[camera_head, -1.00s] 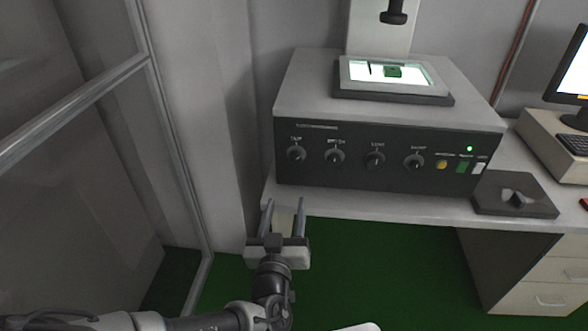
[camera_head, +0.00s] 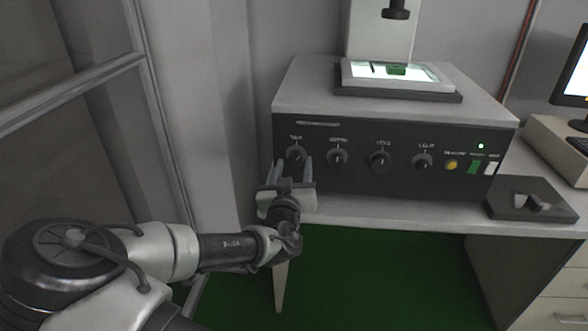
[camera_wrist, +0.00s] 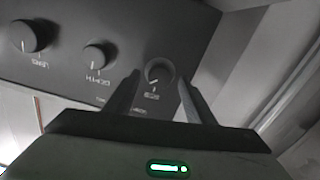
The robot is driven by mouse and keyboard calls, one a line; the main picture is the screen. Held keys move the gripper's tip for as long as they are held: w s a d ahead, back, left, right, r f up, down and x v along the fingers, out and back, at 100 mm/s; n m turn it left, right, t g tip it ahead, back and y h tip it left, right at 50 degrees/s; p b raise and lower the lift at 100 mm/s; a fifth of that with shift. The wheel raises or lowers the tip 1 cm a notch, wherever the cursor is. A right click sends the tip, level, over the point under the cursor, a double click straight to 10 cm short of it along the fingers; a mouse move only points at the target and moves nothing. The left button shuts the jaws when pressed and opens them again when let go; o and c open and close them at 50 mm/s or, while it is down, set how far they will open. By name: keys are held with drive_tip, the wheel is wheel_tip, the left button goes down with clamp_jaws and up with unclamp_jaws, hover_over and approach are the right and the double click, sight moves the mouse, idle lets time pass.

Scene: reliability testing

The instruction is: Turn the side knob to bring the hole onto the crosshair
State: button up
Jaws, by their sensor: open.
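A grey-topped machine with a black front panel (camera_head: 350,185) carries a row of round black knobs. The leftmost knob (camera_head: 296,155) stands between the fingers of my gripper (camera_head: 294,163). In the wrist view, this knob (camera_wrist: 158,73) shows between the two open fingertips (camera_wrist: 159,79), with a gap on both sides. I cannot tell how far past the knob the fingers reach. A small green piece (camera_head: 397,70) lies on the lit stage (camera_head: 420,78) on top of the machine. Neither the hole nor the crosshair can be made out.
Other knobs (camera_head: 338,158) sit to the right, then a yellow button (camera_head: 451,165) and green and white switches. A dark pad (camera_head: 525,200) with a small dark object lies on the desk at right. A cropped monitor (camera_head: 577,75) stands at far right. A glazed frame (camera_head: 160,110) is at left.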

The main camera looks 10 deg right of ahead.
drive_tip(key=shift+w+d, duration=0.1)
drive_tip(key=shift+w, duration=0.25)
drive_tip(key=shift+c, duration=0.4)
drive_tip(key=c, duration=1)
drive_tip(key=shift+n, duration=0.4)
drive_tip(key=n+p, duration=0.1)
drive_tip(key=n, duration=0.2)
drive_tip(key=shift+r+n+p, duration=0.1)
drive_tip(key=shift+n+p, duration=0.2)
drive_tip(key=shift+p, duration=0.1)
drive_tip(key=n+p, duration=0.1)
drive_tip(key=n, duration=0.4)
drive_tip(key=shift+n, duration=0.3)
